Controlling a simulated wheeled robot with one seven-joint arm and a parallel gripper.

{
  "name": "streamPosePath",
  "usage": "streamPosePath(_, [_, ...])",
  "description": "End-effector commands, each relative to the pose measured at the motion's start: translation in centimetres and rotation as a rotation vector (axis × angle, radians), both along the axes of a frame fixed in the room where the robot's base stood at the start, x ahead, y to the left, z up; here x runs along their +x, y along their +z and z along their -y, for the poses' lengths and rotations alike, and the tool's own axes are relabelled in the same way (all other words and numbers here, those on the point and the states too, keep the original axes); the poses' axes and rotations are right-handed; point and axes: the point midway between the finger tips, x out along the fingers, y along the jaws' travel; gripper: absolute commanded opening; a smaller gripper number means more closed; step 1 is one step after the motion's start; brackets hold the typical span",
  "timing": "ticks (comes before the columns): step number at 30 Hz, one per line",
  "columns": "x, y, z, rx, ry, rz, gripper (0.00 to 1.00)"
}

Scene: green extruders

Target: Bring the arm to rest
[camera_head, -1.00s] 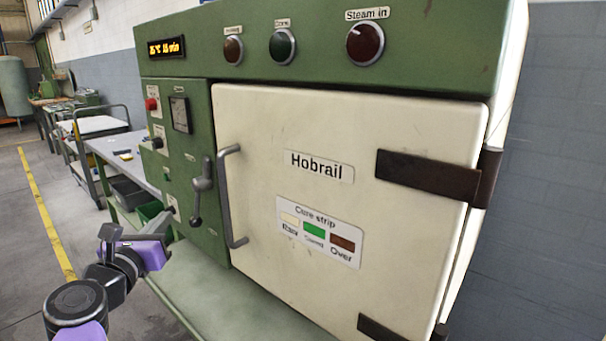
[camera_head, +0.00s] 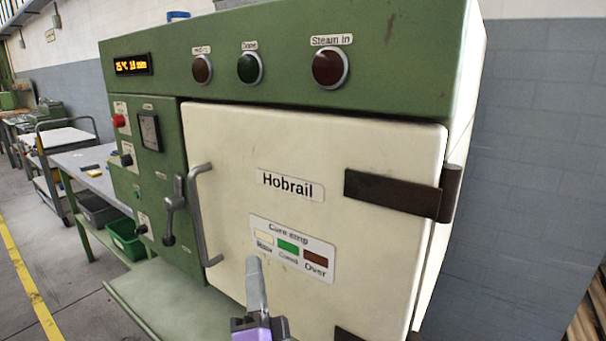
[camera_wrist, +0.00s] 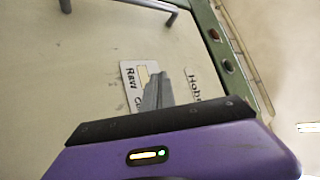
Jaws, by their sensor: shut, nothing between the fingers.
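My gripper (camera_head: 256,285) is at the bottom middle of the head view, in front of the cream door of the green machine. Its grey fingers are together, point upward and hold nothing. In the wrist view, the fingers (camera_wrist: 157,92) overlap the cure strip label in the picture. Whether they touch the door cannot be told. The door (camera_head: 330,150) is shut, with a grey bar handle (camera_head: 203,215) on its left side.
A green ledge (camera_head: 185,300) runs below the door. A lever (camera_head: 172,210) sticks out left of the handle. A grey bench (camera_head: 85,165) with a green bin (camera_head: 127,240) below stands at left. Floor (camera_head: 65,270) is clear at lower left.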

Motion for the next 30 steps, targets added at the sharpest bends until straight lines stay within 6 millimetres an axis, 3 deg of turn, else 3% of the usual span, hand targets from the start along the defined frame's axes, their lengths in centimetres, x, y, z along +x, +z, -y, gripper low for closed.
streamPosePath(3, [-2.9,-2.4,4.2,-0.204,-0.078,0.024,0.00])
streamPosePath(8, [-7.3,-5.2,9.0,-0.453,-0.164,0.041,0.00])
streamPosePath(15, [-14.9,-8.4,15.3,-0.779,-0.261,0.023,0.00])
streamPosePath(23, [-23.8,-10.1,20.6,-1.063,-0.322,-0.054,0.00])
streamPosePath(30, [-32.0,-9.8,24.2,-1.237,-0.343,-0.185,0.00])
